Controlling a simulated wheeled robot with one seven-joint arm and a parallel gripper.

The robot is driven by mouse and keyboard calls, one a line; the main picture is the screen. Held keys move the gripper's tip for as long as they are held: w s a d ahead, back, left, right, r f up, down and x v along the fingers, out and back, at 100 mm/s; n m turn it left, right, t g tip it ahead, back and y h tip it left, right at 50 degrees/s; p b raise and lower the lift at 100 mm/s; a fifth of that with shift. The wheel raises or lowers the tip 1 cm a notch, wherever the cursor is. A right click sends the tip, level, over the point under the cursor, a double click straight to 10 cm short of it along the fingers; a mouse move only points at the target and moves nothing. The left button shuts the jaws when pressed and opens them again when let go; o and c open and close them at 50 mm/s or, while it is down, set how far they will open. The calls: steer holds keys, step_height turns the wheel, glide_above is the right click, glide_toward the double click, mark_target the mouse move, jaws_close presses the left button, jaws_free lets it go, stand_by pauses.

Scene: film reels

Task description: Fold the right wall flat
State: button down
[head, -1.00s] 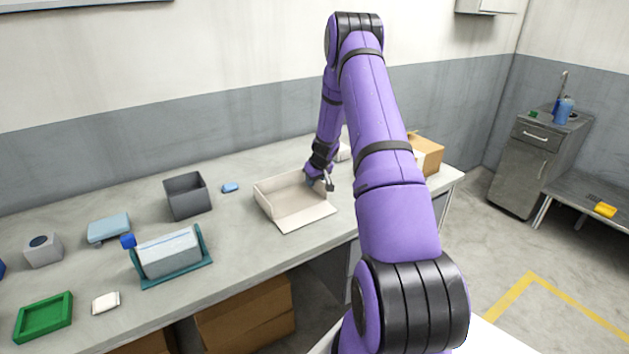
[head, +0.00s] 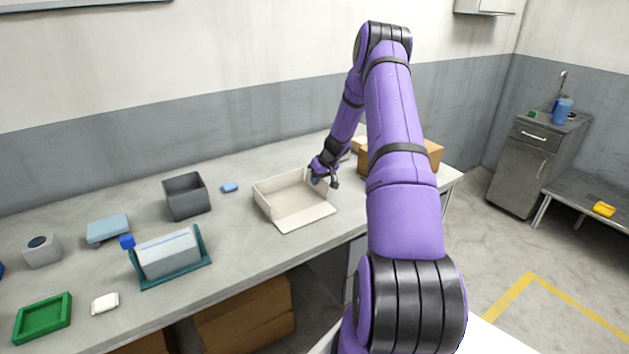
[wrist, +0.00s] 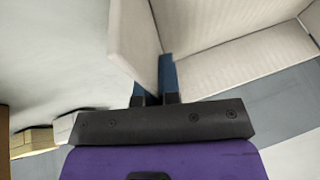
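An open cream carton (head: 263,207) stands on the bench. Its front wall (head: 303,218) lies folded out flat. Its right wall (wrist: 135,40) shows in the wrist view as a pale panel, apart from the neighbouring wall along its edge. In the head view my gripper (head: 320,177) partly covers this wall, at the carton's right rear. In the wrist view the blue fingers of my gripper (wrist: 158,88) are close together, one on each side of the right wall's edge. The wall covers most of the left finger.
A brown box (head: 432,155) stands behind my arm, right of the carton. A grey bin (head: 188,203) and a small blue item (head: 230,188) lie to its left. The bench between the carton and the teal stand (head: 175,275) is clear.

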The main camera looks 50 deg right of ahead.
mark_target(312, 187)
steer(key=y, duration=0.1)
steer(key=d+y, duration=0.1)
steer(key=t+y, duration=0.1)
steer(key=shift+s+d+f+m, duration=0.2)
steer(key=shift+d+f+m, duration=0.1)
steer(key=shift+m, duration=0.1)
steer(key=shift+s+d+f+m+t+y, duration=0.15)
steer(key=shift+d+f+t+y, duration=0.1)
steer(key=shift+y, duration=0.45)
steer(key=shift+w+d+f+m+t+y, duration=0.1)
steer(key=shift+m+t+y, duration=0.1)
steer(key=shift+y, duration=0.5)
steer(key=shift+s+d+f+m+t+y, duration=0.15)
steer(key=shift+d+f+t+y, duration=0.1)
steer(key=shift+y, duration=0.45)
steer(key=shift+w, duration=0.1)
steer(key=c, duration=1.3)
jaws_free()
steer(key=shift+a+r, duration=0.1)
